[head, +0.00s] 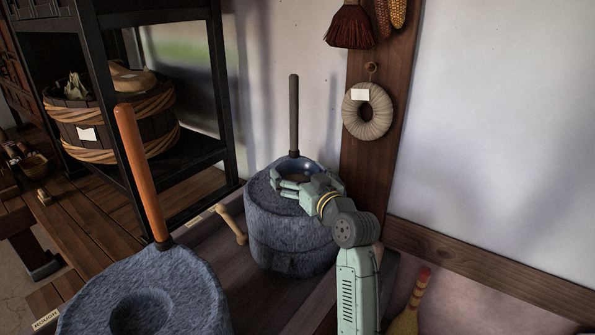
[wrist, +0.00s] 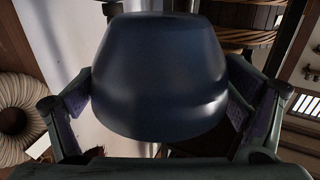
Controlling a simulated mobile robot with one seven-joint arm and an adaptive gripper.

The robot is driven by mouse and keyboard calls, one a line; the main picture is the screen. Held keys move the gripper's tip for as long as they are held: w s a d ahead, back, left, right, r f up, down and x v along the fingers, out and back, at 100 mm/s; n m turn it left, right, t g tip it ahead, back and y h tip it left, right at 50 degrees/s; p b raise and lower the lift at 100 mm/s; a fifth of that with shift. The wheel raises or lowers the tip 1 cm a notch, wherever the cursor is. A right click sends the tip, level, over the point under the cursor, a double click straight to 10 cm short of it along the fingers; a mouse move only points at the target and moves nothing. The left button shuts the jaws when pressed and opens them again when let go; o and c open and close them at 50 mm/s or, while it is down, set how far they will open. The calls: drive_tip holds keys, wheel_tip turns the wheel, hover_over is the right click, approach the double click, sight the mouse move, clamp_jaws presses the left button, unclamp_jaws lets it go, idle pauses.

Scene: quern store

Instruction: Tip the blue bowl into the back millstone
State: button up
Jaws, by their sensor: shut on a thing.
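The blue bowl (head: 297,163) is in my gripper (head: 303,179), over the top of the back millstone (head: 288,235). In the head view its dark blue rim and a brownish inside show, partly hidden by the fingers. In the wrist view the bowl (wrist: 160,75) fills the middle as a smooth dark blue outer wall between the two fingers. The gripper is shut on it. The back millstone is grey, rough and round, with a dark upright handle (head: 293,115). Its hollow is hidden behind bowl and gripper.
The front millstone (head: 190,290) has an orange-brown handle (head: 143,175) and an empty hollow. A wooden pestle-like tool (head: 232,224) lies between the stones. A black shelf (head: 227,90) with a wooden tub (head: 115,130) stands left. A coiled ring (head: 367,112) hangs on the post behind.

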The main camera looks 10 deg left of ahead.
sight(290, 175)
drive_tip(key=shift+f+b, duration=0.9)
drive_tip(key=shift+f, duration=0.65)
drive_tip(key=shift+r+p, duration=0.45)
drive_tip(key=shift+p, duration=0.85)
drive_tip(key=g+h+p, duration=0.1)
drive_tip(key=p, duration=0.3)
drive_tip(key=shift+r+m, duration=0.1)
drive_tip(key=shift+m, duration=0.3)
drive_tip(key=shift+f+b, duration=0.35)
drive_tip(key=shift+b, duration=0.7)
drive_tip(key=n+t+y+b, duration=0.1)
drive_tip(key=b, duration=0.3)
drive_tip(key=shift+d+f+b, duration=0.1)
drive_tip(key=shift+f+b, duration=0.1)
drive_tip(key=shift+b, duration=0.15)
drive_tip(key=shift+r+p, duration=0.3)
drive_tip(key=shift+r, duration=0.05)
drive_tip(key=p, duration=0.3)
drive_tip(key=shift+s+r+g, duration=0.1)
drive_tip(key=shift+r+g, duration=0.15)
drive_tip(key=shift+g, duration=0.15)
